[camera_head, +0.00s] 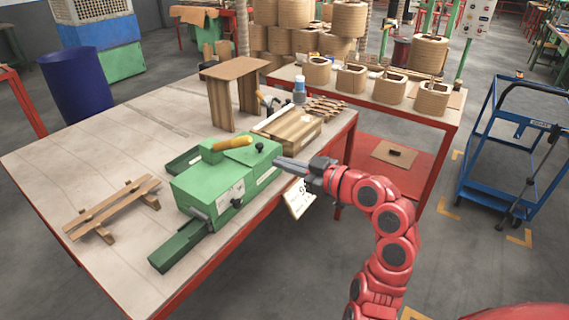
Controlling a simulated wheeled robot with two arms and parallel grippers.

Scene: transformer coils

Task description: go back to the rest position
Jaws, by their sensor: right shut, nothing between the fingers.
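My right gripper (281,164) is at the end of my red arm, which comes up from the lower right. It is shut with nothing in it. Its fingertips point left, close to the right side of a green machine (205,188) on the table; I cannot tell whether they touch it. The machine has a yellow handle piece on top and a black knob. My left gripper is not in view.
The work table (105,150) also bears a wooden slatted rack (112,207), a brown wooden stand (234,70) and a wooden block (290,127). A second table (440,118) with several coils stands behind. A blue cart (512,150) is at right. Floor between is clear.

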